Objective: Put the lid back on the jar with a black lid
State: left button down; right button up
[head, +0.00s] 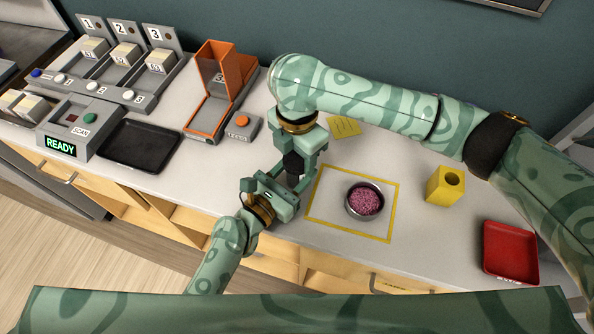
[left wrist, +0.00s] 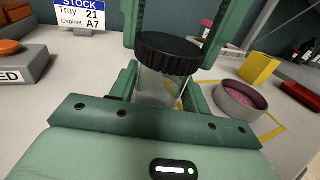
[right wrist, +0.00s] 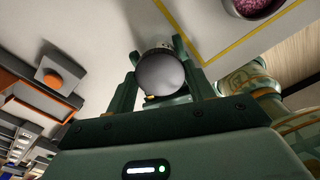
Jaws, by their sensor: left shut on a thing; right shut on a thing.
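The clear jar (left wrist: 160,88) stands upright between the fingers of my left gripper (head: 279,189), which is shut on its body. The black ribbed lid (left wrist: 168,53) is level over the jar's mouth and appears to touch it; I cannot tell whether it is fully seated. My right gripper (head: 294,158) comes down from above and is shut on the lid. In the right wrist view the lid's dark round top (right wrist: 161,74) lies between its fingers. In the head view the grippers hide most of the jar.
A bowl of pink bits (head: 365,201) sits inside a yellow outlined square (head: 318,215). A yellow block with a hole (head: 445,185) and a red tray (head: 510,252) are to the right. An orange stand (head: 213,88), black tray (head: 139,146) and READY box (head: 78,127) are left.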

jog(key=o, duration=1.1)
jog(key=shift+m, duration=0.3)
jog(key=shift+o, duration=0.2)
jog(key=shift+r, duration=0.1)
notch_tip(320, 180, up, 12)
pick_arm(q)
jog(key=c, duration=0.6)
grip_release()
jog(key=shift+s, duration=0.1)
jog(key=b+v, duration=0.2)
jog(key=v, duration=1.4)
jog(key=shift+b, duration=0.35)
pick_arm(e)
jog(key=shift+w+f, duration=0.15)
jog(key=shift+f, duration=1.55)
